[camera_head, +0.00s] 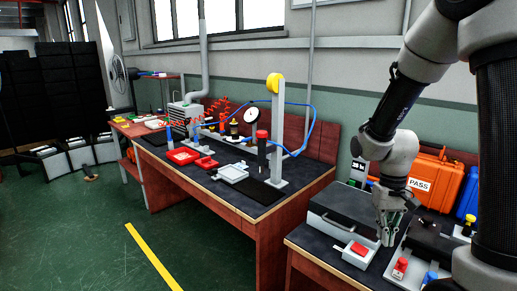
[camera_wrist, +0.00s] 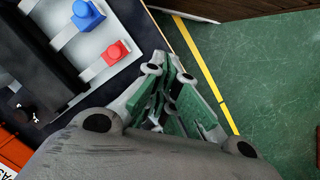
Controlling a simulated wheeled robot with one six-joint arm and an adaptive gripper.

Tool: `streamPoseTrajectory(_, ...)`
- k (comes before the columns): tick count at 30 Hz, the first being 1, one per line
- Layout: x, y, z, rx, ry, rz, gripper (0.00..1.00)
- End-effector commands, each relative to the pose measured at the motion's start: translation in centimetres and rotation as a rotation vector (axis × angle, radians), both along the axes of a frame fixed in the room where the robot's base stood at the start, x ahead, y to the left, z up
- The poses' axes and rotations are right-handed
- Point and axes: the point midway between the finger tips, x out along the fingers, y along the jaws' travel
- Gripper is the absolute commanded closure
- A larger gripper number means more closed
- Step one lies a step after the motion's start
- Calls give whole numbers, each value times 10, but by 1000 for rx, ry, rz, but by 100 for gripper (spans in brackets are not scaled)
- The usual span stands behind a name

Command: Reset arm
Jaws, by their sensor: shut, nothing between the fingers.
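My gripper (camera_head: 389,236) hangs down at the end of my arm, over the dark-topped bench on the right in the head view. Its fingers are together and hold nothing. In the wrist view my gripper (camera_wrist: 185,105) shows its green-grey fingers closed, with the bench edge and green floor behind them. A grey case (camera_head: 345,209) lies just left of the gripper. A small box with a red top (camera_head: 359,250) is at the bench front, left of and below the fingertips.
A red block (camera_wrist: 116,51) and a blue block (camera_wrist: 87,14) are on a light fixture beside the gripper. An orange case (camera_head: 436,182) marked PASS stands behind. A longer wooden workbench (camera_head: 222,200) with tools is to the left. Open green floor (camera_head: 85,235) has a yellow line.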

Motion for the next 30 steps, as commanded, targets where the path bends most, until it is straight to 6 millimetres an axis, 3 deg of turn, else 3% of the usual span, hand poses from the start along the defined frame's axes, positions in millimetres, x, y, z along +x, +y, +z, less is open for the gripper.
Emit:
streamPoseTrajectory(9, -64, -6, 104, 16, -132, 90, 100)
streamPoseTrajectory(15, -104, -9, 157, 11, -310, 107, 100)
streamPoseTrajectory(22, -122, -11, 194, 1, -503, 97, 100)
streamPoseTrajectory(30, -125, -12, 203, -2, -548, 93, 100)
